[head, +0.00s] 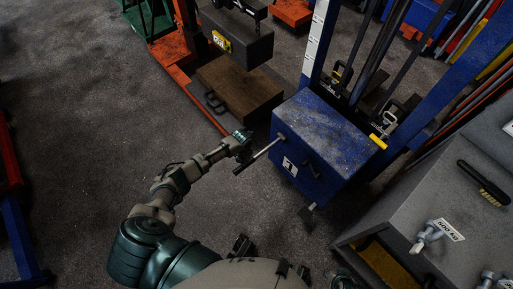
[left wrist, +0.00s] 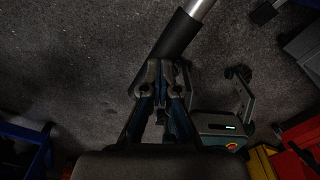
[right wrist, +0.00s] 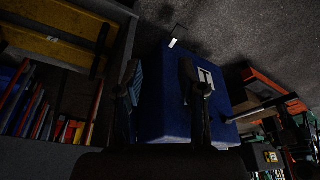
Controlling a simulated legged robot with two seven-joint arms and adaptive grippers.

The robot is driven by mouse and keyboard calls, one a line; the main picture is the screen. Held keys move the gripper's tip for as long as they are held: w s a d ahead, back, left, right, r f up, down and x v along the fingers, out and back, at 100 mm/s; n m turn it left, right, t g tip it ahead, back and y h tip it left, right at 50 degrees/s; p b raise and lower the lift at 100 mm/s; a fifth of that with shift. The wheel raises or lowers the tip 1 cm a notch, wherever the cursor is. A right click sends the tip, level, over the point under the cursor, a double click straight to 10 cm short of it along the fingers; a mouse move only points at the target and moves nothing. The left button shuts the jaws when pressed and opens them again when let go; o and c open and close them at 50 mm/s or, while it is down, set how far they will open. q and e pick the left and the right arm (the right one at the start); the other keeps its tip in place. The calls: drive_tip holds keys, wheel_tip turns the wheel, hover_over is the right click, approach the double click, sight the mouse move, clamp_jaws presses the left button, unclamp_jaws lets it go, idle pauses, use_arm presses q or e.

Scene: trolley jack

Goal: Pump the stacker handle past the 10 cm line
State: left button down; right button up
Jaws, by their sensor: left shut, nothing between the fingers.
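The stacker is a blue box (head: 325,135) on a blue mast in the head view. Its handle (head: 262,154) is a metal rod with a dark grip, sticking out left and down from the box's front. A white marked strip (head: 316,35) runs up the mast; its figures are too small to read. My left gripper (head: 241,144) is beside the handle. In the left wrist view, its fingertips (left wrist: 163,78) are together at the lower end of the dark grip (left wrist: 172,40), not around it. My right gripper (right wrist: 160,78) is open and empty, facing the blue box (right wrist: 165,105).
A dark grey block (head: 240,42) with a yellow label hangs above a brown box (head: 238,90) left of the mast. A grey cabinet (head: 430,190) with a brush (head: 484,184) on top stands at the right.

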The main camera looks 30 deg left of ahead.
use_arm(q)
drive_tip(key=shift+r+p, duration=0.45)
drive_tip(key=shift+r, duration=0.3)
wheel_tip(320, 180, up, 5)
drive_tip(key=p, duration=0.3)
drive_tip(key=shift+a+f, duration=0.1)
drive_tip(key=shift+f, duration=0.1)
wheel_tip(320, 180, up, 5)
drive_tip(key=p, duration=0.4)
drive_tip(key=shift+f, duration=0.15)
use_arm(e)
drive_tip(key=s+f+g, duration=0.1)
drive_tip(key=s+f, duration=0.2)
drive_tip(key=f, duration=0.7)
drive_tip(key=s+f, duration=0.3)
drive_tip(key=f, duration=0.7)
drive_tip(key=shift+s+d+g, duration=0.15)
drive_tip(key=shift+d+g, duration=0.25)
drive_tip(key=shift+d, duration=0.05)
drive_tip(key=shift+f, duration=0.1)
